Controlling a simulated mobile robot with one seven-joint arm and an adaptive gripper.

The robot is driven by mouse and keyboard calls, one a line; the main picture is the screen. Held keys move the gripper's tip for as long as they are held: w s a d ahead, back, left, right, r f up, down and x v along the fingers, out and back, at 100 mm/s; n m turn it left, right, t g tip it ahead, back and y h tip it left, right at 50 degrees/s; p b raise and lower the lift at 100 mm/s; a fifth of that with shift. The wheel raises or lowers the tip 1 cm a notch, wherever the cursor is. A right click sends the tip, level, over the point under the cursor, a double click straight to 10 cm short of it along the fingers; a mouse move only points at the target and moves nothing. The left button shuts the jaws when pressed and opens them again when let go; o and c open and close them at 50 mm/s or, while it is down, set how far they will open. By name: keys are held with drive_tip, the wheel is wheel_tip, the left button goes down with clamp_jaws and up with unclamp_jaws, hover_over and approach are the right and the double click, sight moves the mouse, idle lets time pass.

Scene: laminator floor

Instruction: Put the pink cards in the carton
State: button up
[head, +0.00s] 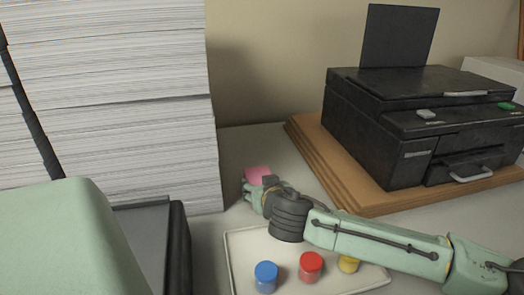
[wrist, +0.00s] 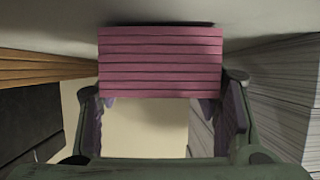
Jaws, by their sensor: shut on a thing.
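The pink cards (head: 257,173) are a small block at the far side of my gripper (head: 262,186) in the head view, between the paper stacks and the wooden board. In the wrist view the pink cards (wrist: 160,62) show as a banded pink block between the two fingers of my gripper (wrist: 163,110), which is shut on them. I cannot tell whether the block touches the table. I see nothing that I can clearly make out as the carton.
Tall white paper stacks (head: 115,100) stand at left, beside a dark machine (head: 150,240). A black printer (head: 380,125) sits on a wooden board (head: 335,165) at right. Below my forearm lies a pale tray (head: 238,262) with blue (head: 265,277), red (head: 311,266) and yellow (head: 348,264) pots.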

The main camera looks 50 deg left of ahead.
drive_tip(key=shift+f+b, duration=0.25)
drive_tip(key=shift+b, duration=0.1)
drive_tip(key=o, duration=1.5)
drive_tip(key=shift+r, duration=0.1)
